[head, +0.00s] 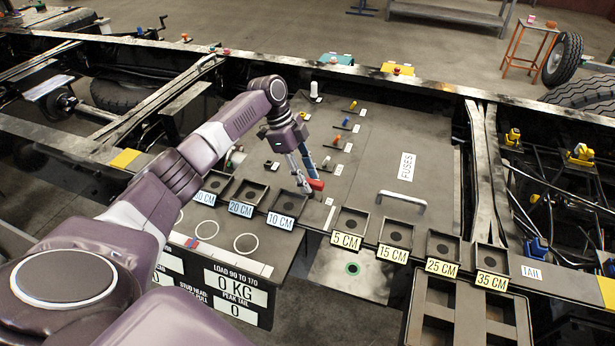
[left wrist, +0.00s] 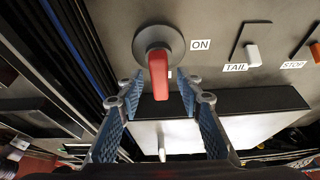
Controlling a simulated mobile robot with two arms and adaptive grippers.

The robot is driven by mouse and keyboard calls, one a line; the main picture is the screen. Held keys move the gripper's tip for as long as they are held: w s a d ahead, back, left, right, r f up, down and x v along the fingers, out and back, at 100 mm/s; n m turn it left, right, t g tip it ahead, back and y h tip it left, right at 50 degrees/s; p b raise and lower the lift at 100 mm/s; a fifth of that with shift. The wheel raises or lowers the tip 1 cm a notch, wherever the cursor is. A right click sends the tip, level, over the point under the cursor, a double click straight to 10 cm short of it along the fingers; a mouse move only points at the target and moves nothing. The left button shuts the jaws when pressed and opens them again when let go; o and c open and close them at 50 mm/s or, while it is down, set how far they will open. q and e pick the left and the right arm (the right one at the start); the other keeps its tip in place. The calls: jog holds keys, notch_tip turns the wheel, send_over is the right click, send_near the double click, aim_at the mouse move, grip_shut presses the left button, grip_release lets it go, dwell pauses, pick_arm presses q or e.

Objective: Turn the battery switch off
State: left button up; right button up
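The battery switch has a red handle (left wrist: 158,76) on a round grey base. In the left wrist view the handle points down the picture, and an ON label (left wrist: 200,45) sits right of the base. In the head view the red handle (head: 316,184) shows at my left gripper's fingertips. My left gripper (head: 308,172) reaches down to the panel. In the left wrist view its blue fingers (left wrist: 160,98) are apart, one on each side of the handle's lower end. Contact with the handle cannot be told. My right gripper is not in view.
TAIL (left wrist: 236,67) and STOP (left wrist: 294,65) toggles sit right of the switch. The dark panel (head: 400,135) carries a metal handle (head: 402,200) and a FUSES label. Several labelled square trays, including 10 CM (head: 288,198) and 5 CM (head: 350,222), line the near edge.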

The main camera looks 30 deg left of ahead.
pick_arm(q)
jog(key=v, duration=1.2)
jog(key=shift+a+f, duration=0.1)
